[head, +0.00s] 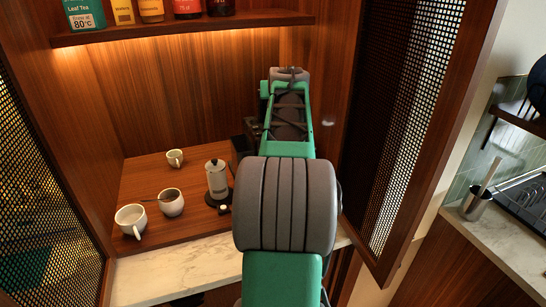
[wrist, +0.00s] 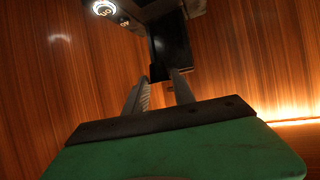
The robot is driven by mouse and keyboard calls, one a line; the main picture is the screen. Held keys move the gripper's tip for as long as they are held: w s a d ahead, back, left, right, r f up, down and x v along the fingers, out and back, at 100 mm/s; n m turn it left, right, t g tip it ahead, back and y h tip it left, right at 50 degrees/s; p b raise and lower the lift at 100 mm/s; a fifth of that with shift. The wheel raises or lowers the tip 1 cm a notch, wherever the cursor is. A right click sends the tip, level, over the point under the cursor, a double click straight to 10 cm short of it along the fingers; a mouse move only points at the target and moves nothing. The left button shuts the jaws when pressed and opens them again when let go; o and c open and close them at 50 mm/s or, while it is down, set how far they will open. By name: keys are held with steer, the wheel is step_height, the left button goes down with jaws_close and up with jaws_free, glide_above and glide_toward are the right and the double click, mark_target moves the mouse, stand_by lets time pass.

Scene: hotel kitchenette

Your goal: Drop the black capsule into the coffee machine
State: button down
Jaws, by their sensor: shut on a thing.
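In the wrist view my gripper (wrist: 160,84) points into the cabinet, its two fingers shut on the black capsule. The capsule is hard to tell apart from the dark parts behind the fingertips. The coffee machine (wrist: 172,45) shows as a black block just beyond the fingertips, with a lit round button at its upper left. I cannot tell whether the gripper touches the machine. In the head view my arm hides the gripper, the capsule and most of the machine; a dark piece of the machine (head: 238,150) shows left of the arm.
A shelf (head: 190,29) with boxes and jars hangs above. An open mesh door (head: 405,120) is close on the right.

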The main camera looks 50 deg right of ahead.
steer(key=f+b, duration=0.1)
steer(key=f, duration=0.1)
steer(key=f+b, duration=0.2)
steer(key=f, duration=0.1)
steer(key=shift+s+d+f+b, duration=0.35)
steer(key=shift+d, duration=0.05)
steer(key=c, duration=1)
jaws_free()
steer(key=shift+o, duration=0.2)
steer(key=b+v, duration=0.2)
steer(key=v, duration=0.6)
